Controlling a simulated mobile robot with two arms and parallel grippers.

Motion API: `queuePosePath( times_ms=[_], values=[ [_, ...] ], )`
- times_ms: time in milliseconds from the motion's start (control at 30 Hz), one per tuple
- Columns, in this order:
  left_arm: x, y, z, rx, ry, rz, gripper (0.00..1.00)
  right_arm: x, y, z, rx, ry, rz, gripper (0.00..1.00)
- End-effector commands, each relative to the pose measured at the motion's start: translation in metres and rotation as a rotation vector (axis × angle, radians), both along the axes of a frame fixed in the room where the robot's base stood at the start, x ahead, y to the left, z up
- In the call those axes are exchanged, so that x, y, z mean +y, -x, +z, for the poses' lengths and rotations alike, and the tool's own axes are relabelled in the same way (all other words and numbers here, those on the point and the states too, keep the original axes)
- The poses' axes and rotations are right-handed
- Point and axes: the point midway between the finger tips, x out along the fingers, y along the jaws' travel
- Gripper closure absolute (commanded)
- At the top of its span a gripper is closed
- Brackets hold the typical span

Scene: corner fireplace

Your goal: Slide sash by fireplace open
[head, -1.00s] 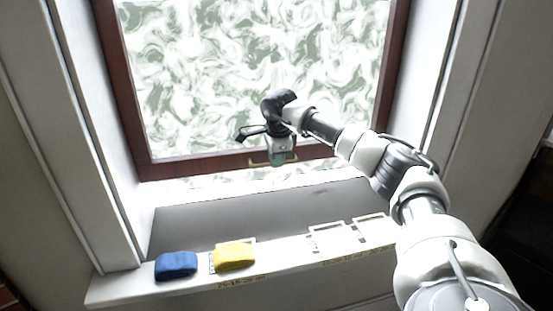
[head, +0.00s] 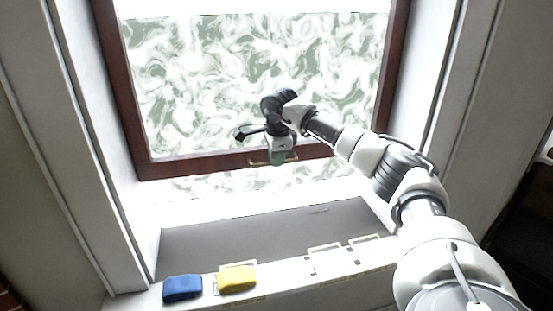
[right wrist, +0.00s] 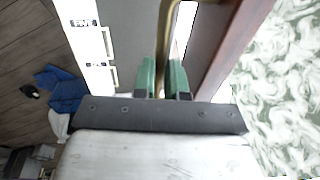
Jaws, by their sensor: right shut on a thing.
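The window sash (head: 205,165) has a dark red-brown wooden frame around swirl-patterned glass. A brass handle (head: 258,164) sits on its bottom rail. A gap shows between this rail and the sill below. My right gripper (head: 281,157) is at the rail, and in the right wrist view its green-padded fingers (right wrist: 163,80) are shut on the brass handle (right wrist: 167,28). The sash rail (right wrist: 228,45) runs just right of the fingers there. The gripper hides part of the handle in the head view. My left gripper is not in view.
A blue block (head: 182,289) and a yellow block (head: 237,278) lie on the white ledge (head: 285,277) below the window. Pale window jambs (head: 85,130) flank the sash. Blue cloth (right wrist: 62,88) lies on the wooden floor.

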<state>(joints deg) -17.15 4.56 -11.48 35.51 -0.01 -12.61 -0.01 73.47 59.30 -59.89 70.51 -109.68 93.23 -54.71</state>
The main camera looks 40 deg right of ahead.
Motion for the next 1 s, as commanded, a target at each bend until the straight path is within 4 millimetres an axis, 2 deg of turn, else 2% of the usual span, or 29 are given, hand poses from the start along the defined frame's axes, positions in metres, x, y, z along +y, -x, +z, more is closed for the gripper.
queuePosePath(
  times_ms=[33,300,867,900,1000],
  values=[
    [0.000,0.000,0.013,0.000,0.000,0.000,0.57,-0.001,-0.002,0.018,-0.014,0.000,-0.002,1.00],
    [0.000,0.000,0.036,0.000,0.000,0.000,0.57,-0.001,-0.002,0.045,-0.013,0.000,-0.002,1.00],
    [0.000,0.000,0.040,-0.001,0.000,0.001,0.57,0.000,-0.001,0.049,-0.011,-0.001,-0.001,1.00],
    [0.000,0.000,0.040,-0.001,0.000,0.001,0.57,0.000,-0.001,0.049,-0.011,-0.001,-0.001,0.81],
    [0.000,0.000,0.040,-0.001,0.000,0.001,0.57,0.000,-0.001,0.048,-0.007,-0.001,-0.001,0.66]
  ],
)
